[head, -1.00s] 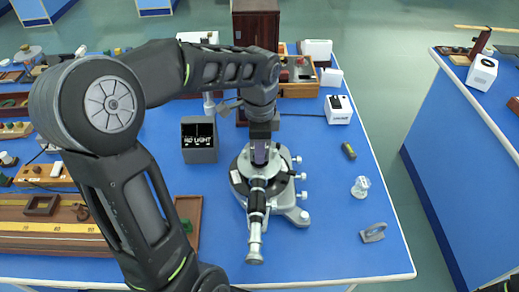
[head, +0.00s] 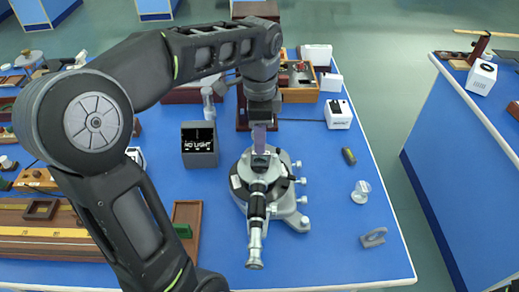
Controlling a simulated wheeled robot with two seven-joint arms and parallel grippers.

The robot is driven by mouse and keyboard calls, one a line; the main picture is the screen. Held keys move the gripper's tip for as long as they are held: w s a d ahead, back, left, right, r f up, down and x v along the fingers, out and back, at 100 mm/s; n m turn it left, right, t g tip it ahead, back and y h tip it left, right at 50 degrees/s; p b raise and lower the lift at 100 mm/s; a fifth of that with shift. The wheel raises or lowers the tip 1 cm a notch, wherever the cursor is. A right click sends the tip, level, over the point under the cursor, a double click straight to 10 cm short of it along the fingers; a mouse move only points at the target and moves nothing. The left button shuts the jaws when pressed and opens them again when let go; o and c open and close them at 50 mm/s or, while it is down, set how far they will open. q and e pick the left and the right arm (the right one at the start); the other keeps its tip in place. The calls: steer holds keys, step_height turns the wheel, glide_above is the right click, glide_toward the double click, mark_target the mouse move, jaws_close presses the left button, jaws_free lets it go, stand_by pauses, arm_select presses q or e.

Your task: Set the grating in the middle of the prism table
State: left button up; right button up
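The prism table is at the top middle of the grey spectrometer (head: 279,187), on the blue bench. A small dark square piece, which looks like the grating (head: 260,161), stands at about the middle of the prism table. My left gripper (head: 259,146) points down just above it, with its pale purple-grey fingers seen from one side. A small gap seems to show between the fingertips and the dark piece. The finger opening cannot be made out from this side. My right gripper is out of view.
The telescope tube (head: 256,225) sticks out toward the front. A dark lamp box (head: 199,146) stands left of the spectrometer, and a white box (head: 338,113) behind right. A glass piece (head: 361,192) and a grey bracket (head: 373,238) lie right, with free bench between.

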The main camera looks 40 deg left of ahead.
arm_select(q)
step_height(320, 180, up, 6)
steer(key=shift+f+p, duration=0.2)
steer(key=shift+p, duration=0.65)
steer(key=shift+f, duration=0.1)
